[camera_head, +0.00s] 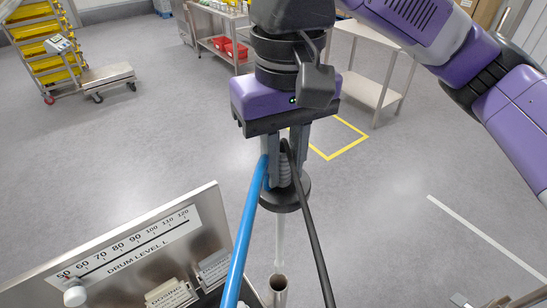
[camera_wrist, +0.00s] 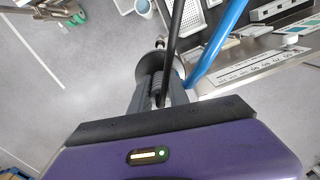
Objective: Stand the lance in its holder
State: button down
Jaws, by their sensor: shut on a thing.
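My gripper (camera_head: 287,180) is shut on the ribbed grey grip of the lance (camera_head: 280,237). The lance hangs about upright, with a dark round disc below the grip and a pale thin tube under it. A blue hose and a black hose run from the grip down past the disc. An open metal tube, seemingly the holder (camera_head: 278,289), stands at the bottom middle. The lance's lower end shows just behind its mouth; I cannot tell whether they touch. In the wrist view my gripper (camera_wrist: 160,92) hides most of the lance, and its disc (camera_wrist: 148,70) shows beyond the fingers.
A steel panel with a drum level scale (camera_head: 125,245) and a white knob stands at lower left. A cart with yellow trays (camera_head: 45,50), a platform scale (camera_head: 105,78) and steel tables (camera_head: 370,90) stand farther back.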

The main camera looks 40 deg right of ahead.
aim_at(283, 192)
jog(key=shift+f+b, duration=2.95)
jog(key=shift+f+p, duration=0.1)
jog(key=shift+p, duration=0.2)
jog(key=shift+f, duration=0.1)
jog(key=shift+f+b, duration=4.3)
jog(key=shift+f, duration=3.65)
jog(key=shift+f, duration=0.1)
notch_tip(283, 192, down, 15)
jog(key=b, duration=0.8)
jog(key=shift+r, duration=0.2)
jog(key=c, duration=1.2)
grip_release()
jog(key=shift+o, duration=0.2)
